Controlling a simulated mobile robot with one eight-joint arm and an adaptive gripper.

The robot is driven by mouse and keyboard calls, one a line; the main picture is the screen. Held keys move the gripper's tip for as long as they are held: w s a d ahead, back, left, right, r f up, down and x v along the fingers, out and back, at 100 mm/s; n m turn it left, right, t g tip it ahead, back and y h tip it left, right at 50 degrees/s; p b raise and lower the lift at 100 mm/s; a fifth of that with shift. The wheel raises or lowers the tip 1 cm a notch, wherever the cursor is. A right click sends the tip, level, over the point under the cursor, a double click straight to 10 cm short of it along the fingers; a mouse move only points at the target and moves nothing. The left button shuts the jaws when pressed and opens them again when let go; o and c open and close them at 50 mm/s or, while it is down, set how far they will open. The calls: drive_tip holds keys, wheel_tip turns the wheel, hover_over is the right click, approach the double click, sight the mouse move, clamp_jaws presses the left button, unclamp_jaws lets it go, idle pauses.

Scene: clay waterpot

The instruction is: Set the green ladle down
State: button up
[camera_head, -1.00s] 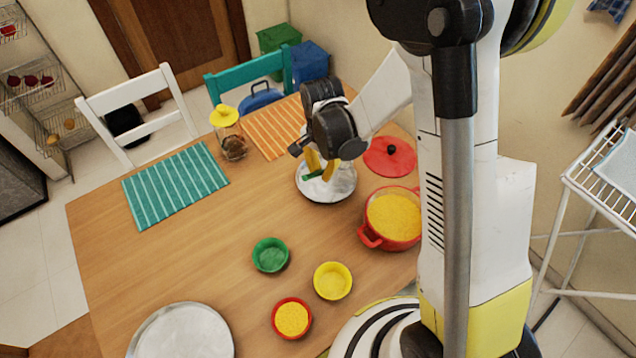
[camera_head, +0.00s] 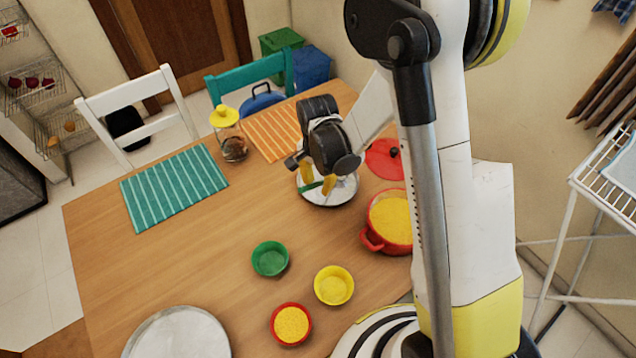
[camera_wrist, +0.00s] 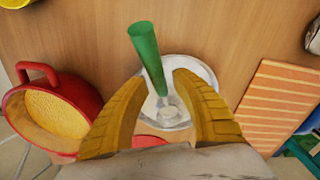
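The green ladle shows in the wrist view by its green handle (camera_wrist: 146,52), which runs between my fingers to a small pale bowl end inside the metal dish. In the head view a short piece of the green handle (camera_head: 309,187) shows at the fingers. The round metal dish (camera_head: 345,194) stands on the table below my gripper (camera_head: 317,180). In the wrist view the two yellow fingers of my gripper (camera_wrist: 162,76) are apart, one on each side of the handle. A gap shows on the handle's right; contact on the left is unclear.
A red pot (camera_head: 375,240) with yellow contents and its red lid (camera_head: 383,158) are right of the dish. Green (camera_head: 270,259), yellow (camera_head: 334,286) and red (camera_head: 291,325) bowls stand in front. An orange striped mat (camera_head: 272,133) lies behind; the table's left middle is clear.

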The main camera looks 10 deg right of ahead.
drive_tip(key=shift+r, duration=0.15)
drive_tip(key=s+d+r+n+t+p, duration=0.2)
drive_tip(key=s+r, duration=0.1)
drive_tip(key=r, duration=0.9)
drive_tip(key=s+d+r+n+t+p, duration=0.1)
drive_tip(key=s+d+r+n+p, duration=0.2)
drive_tip(key=r, duration=1)
drive_tip(key=s+d+r+n+t, duration=0.2)
drive_tip(key=s+r+n+t, duration=0.2)
drive_tip(key=s, duration=0.5)
drive_tip(key=shift+r+n, duration=0.2)
drive_tip(key=shift+n, duration=0.1)
